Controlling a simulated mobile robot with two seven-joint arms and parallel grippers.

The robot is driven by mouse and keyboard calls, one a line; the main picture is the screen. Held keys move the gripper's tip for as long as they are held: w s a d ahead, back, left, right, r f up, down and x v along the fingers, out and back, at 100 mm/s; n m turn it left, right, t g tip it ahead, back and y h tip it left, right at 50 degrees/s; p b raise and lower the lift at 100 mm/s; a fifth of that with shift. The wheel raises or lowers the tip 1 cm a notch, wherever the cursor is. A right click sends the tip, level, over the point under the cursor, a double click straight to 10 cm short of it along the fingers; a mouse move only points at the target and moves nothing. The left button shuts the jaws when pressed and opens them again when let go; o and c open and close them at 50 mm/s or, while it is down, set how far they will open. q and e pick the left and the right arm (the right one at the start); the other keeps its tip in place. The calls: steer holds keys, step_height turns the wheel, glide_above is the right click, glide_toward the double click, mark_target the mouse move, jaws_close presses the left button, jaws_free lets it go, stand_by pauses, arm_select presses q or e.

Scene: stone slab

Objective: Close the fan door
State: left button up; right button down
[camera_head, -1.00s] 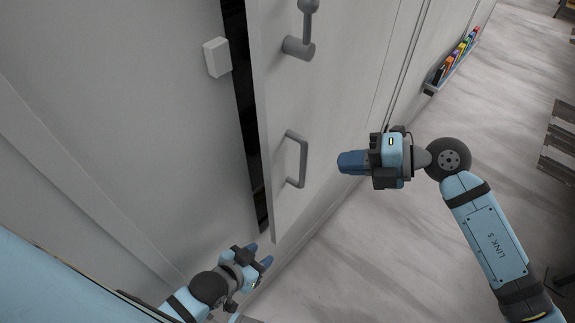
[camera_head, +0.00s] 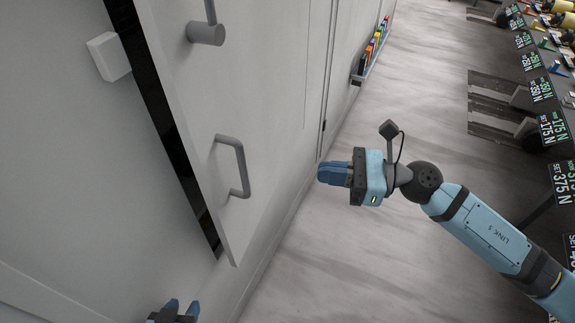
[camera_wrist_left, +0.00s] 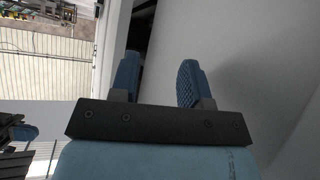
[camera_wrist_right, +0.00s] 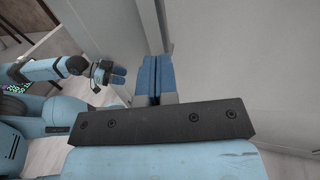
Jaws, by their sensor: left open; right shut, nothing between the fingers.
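The fan door (camera_head: 265,100) is a light grey panel with a grey bar handle (camera_head: 240,165) and a round grey latch (camera_head: 207,33) above it. A dark gap (camera_head: 165,120) shows along its left edge, so the door stands ajar. My left gripper (camera_head: 180,308) is at the bottom of the head view, open and empty, below the door's lower corner. Its two blue fingers (camera_wrist_left: 160,82) are apart in the left wrist view. My right gripper (camera_head: 320,174) is shut and empty, to the right of the handle and apart from it. Its fingers (camera_wrist_right: 155,72) are together in the right wrist view.
A white block (camera_head: 109,57) sits on the grey wall left of the gap. A small rack of coloured items (camera_head: 370,50) is on the wall further back. Labelled racks (camera_head: 548,110) line the far right. Open floor (camera_head: 420,110) lies between.

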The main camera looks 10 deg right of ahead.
arm_select(q)
steer(key=p, duration=0.1)
steer(key=r+p, duration=0.1)
steer(key=shift+s+a+r+p, duration=0.1)
steer(key=shift+a+r+p, duration=0.1)
steer(key=shift+a+p, duration=0.15)
arm_select(e)
steer(key=x, duration=1.3)
arm_select(q)
steer(key=shift+d, duration=0.15)
arm_select(e)
steer(key=shift+a, duration=0.1)
